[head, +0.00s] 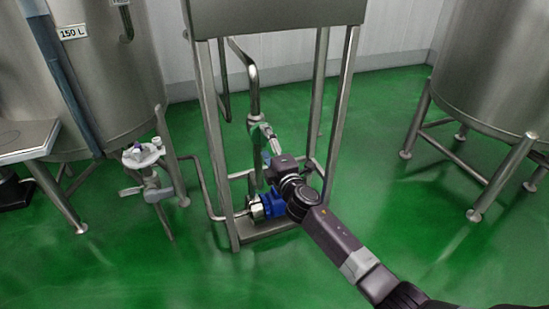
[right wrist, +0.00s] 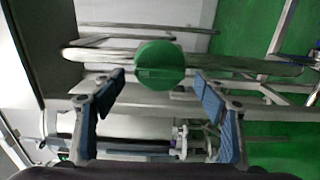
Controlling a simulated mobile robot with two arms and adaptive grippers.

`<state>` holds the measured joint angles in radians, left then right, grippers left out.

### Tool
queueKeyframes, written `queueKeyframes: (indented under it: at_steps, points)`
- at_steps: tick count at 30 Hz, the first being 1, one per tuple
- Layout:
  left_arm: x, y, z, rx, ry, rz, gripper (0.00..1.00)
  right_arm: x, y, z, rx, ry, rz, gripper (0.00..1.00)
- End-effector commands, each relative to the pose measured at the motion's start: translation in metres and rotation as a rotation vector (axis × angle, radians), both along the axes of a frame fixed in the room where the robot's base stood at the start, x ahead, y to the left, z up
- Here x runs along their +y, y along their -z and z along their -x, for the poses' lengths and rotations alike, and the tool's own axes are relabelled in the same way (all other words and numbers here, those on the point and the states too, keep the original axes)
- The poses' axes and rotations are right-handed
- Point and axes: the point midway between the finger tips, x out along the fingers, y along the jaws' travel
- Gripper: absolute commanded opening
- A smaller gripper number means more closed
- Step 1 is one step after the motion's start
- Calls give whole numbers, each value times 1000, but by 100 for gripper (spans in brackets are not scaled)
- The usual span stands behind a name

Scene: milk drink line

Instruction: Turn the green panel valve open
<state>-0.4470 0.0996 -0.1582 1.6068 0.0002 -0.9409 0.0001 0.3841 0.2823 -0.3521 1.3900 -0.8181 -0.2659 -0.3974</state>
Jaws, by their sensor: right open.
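The green valve knob (right wrist: 160,62) is round, with a raised bar across its face. It sits on a steel pipe (right wrist: 222,62) in the right wrist view. My right gripper (right wrist: 160,82) is open, its two blue-padded fingers spread to the left and right of the knob, just below it in the picture. No contact shows. In the head view my right gripper (head: 264,130) reaches up to the vertical pipe (head: 254,90) inside the steel frame; the knob is hard to make out there. My left gripper is not in view.
A blue pump (head: 270,204) sits low in the frame (head: 214,150), below my right arm. Large steel tanks (head: 500,60) stand on both sides. Green floor is open at the right.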

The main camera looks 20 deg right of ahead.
Motion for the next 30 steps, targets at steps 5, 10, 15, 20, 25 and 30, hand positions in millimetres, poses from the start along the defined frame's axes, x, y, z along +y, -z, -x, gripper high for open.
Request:
queueKeyframes:
  at_steps: [5,10,15,20,25,30]
  points:
    - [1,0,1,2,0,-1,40,0,1,31,2,-3,3,67]
    - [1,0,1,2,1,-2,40,-2,2,61,3,-2,1,67]
    - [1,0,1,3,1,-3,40,-2,2,86,3,-3,2,67]
    - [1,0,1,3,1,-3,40,-3,1,98,2,-1,3,67]
    - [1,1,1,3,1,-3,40,-3,1,102,1,-1,3,67]
    - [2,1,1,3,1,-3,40,-3,1,102,1,-1,3,67]
